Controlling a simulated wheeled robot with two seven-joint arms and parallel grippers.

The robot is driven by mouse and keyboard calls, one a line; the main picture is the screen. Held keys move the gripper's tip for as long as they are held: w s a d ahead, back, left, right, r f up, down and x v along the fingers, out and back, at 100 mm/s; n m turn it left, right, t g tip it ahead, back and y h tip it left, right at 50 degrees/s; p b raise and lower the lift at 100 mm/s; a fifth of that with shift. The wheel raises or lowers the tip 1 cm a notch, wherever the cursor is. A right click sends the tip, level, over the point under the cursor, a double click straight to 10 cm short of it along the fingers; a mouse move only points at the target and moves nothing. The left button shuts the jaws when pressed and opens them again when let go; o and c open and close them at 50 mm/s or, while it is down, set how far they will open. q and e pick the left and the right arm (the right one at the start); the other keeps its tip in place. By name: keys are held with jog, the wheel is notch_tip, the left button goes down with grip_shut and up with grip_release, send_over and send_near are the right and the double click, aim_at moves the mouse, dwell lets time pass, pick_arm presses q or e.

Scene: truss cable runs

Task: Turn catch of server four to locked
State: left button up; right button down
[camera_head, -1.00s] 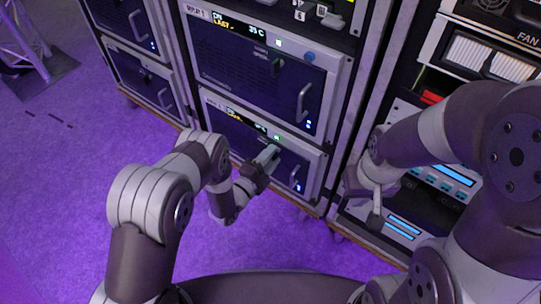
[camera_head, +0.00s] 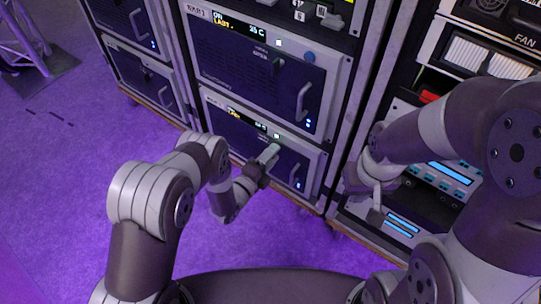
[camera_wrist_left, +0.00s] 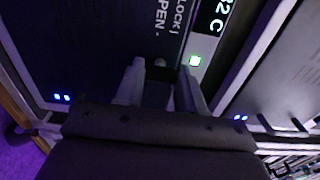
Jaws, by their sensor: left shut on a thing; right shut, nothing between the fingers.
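The lower server (camera_head: 238,135) of the middle rack has a dark front, a lit display and a handle; its number is too small to read. My left gripper (camera_head: 272,152) is at its front, below a small lit green square. In the left wrist view my left gripper (camera_wrist_left: 160,92) points at the panel beside the printed words LOCK and OPEN. Its fingers are shut on the catch, which is mostly hidden between them, so its angle cannot be told. My right gripper (camera_head: 376,215) is shut and empty in front of the right rack.
A similar server (camera_head: 230,62) with a catch and a handle (camera_head: 304,102) sits directly above. The right rack (camera_head: 405,215) stands close beside, with my right arm before it. Purple floor (camera_head: 60,180) is open at the left.

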pick_arm(q)
jog(key=o, duration=1)
jog(key=shift+o, duration=0.2)
jog(key=p+v, duration=0.4)
jog(key=v, duration=0.8)
jog(key=shift+s+a+p, duration=0.2)
jog(key=shift+s+p, duration=0.1)
jog(key=shift+p, duration=0.1)
